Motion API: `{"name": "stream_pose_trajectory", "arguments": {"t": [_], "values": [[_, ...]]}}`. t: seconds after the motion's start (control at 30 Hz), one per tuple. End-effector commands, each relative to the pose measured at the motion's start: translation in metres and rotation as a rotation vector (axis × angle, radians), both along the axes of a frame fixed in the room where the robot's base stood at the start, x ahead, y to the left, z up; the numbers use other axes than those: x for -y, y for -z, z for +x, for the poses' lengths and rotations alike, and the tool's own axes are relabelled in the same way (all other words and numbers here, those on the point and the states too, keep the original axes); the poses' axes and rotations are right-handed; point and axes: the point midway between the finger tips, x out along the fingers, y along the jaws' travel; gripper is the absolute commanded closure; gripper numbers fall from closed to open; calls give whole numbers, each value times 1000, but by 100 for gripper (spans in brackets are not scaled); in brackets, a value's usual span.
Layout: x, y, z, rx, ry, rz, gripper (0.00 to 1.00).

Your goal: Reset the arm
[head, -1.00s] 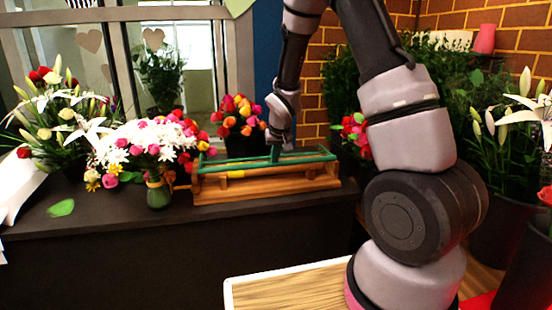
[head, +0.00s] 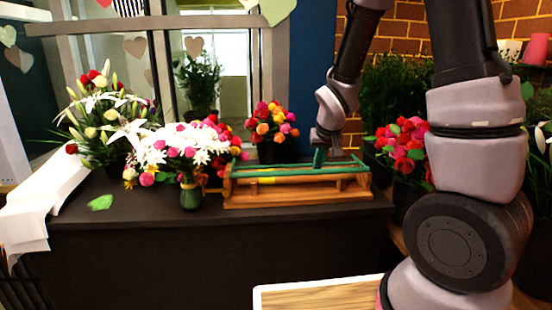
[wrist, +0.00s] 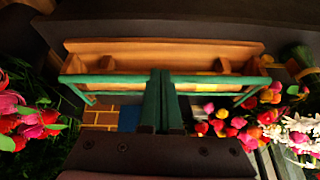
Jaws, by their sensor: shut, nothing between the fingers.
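My gripper (head: 319,157) is at the wooden rack with green rails (head: 298,192), which stands on the dark counter. In the wrist view my two green fingers (wrist: 161,78) are together with nothing between them. They point toward the rack (wrist: 150,50) and overlap its green rail in the picture; whether they touch it I cannot tell. My arm reaches down to the rack from the upper right of the head view.
A bouquet in a green vase (head: 191,195) stands left of the rack on the counter (head: 230,250). A pot of orange and pink flowers (head: 272,125) is behind it. Red flowers (head: 405,150) stand to the right. White paper (head: 45,205) hangs over the left edge.

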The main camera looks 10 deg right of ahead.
Motion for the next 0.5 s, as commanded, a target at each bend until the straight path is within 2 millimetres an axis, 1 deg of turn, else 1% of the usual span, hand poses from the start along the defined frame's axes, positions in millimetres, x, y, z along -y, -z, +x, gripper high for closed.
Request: {"name": "stream_pose_trajectory", "arguments": {"t": [0.03,0.17,0.2,0.27,0.3,0.37,0.4,0.47,0.5], "values": [[7,-21,-4,12,28,27,100],[24,-71,-26,18,95,95,100],[29,-86,-35,22,112,114,100],[35,-107,-49,26,135,144,100],[38,-121,-59,30,149,162,100],[43,-141,-75,39,166,189,100],[46,-154,-87,44,177,206,100],[49,-172,-106,54,190,229,100],[50,-183,-119,62,197,242,100]]}}
